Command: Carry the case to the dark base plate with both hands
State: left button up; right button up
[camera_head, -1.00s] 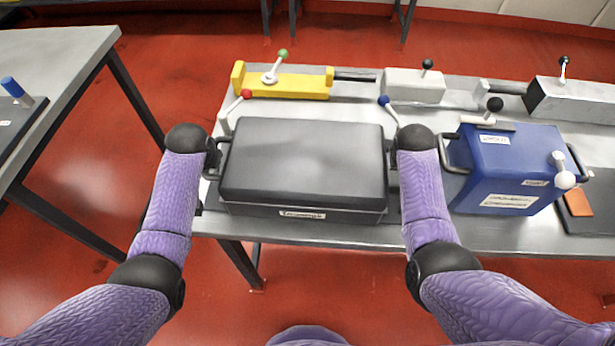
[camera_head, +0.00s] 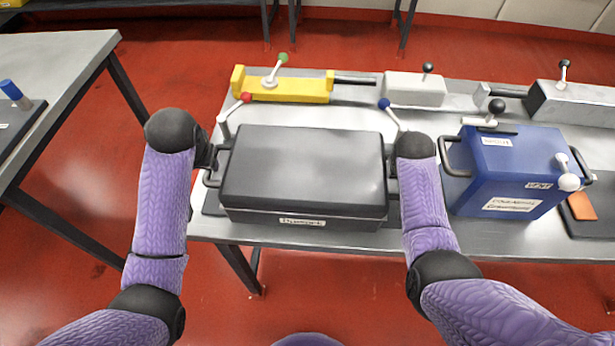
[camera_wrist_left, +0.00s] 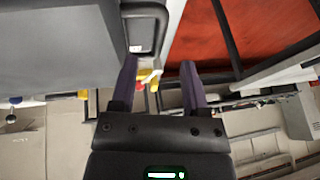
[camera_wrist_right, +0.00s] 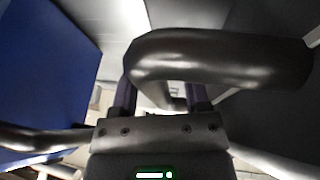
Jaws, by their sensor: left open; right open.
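The case (camera_head: 303,170) is a dark grey box with a labelled front, level on the table. A dark plate (camera_head: 212,204) shows at its foot on both sides; the case covers the rest. Its left handle (camera_wrist_left: 145,32) lies ahead of my left gripper (camera_wrist_left: 158,72), toward the left finger. My left gripper is open, with nothing clasped, and stands at the case's left side in the head view. My right gripper (camera_wrist_right: 160,98) is open at the right handle (camera_wrist_right: 215,58), which crosses close before its fingers. Whether that handle lies between the fingers cannot be told.
A blue box (camera_head: 508,165) with handles stands right of the case, close to my right arm. Behind are a yellow clamp (camera_head: 285,88), a red-knobbed lever (camera_head: 236,108), a blue-knobbed lever (camera_head: 390,110) and grey blocks (camera_head: 413,88). Another table (camera_head: 60,60) stands left, across a floor gap.

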jog(key=shift+r, duration=0.1)
pick_arm(q)
jog(key=v, duration=0.3)
jog(key=shift+s+r, duration=0.1)
jog(key=shift+r, duration=0.1)
pick_arm(e)
jog(key=v, duration=1.2)
jog(key=shift+a, duration=0.1)
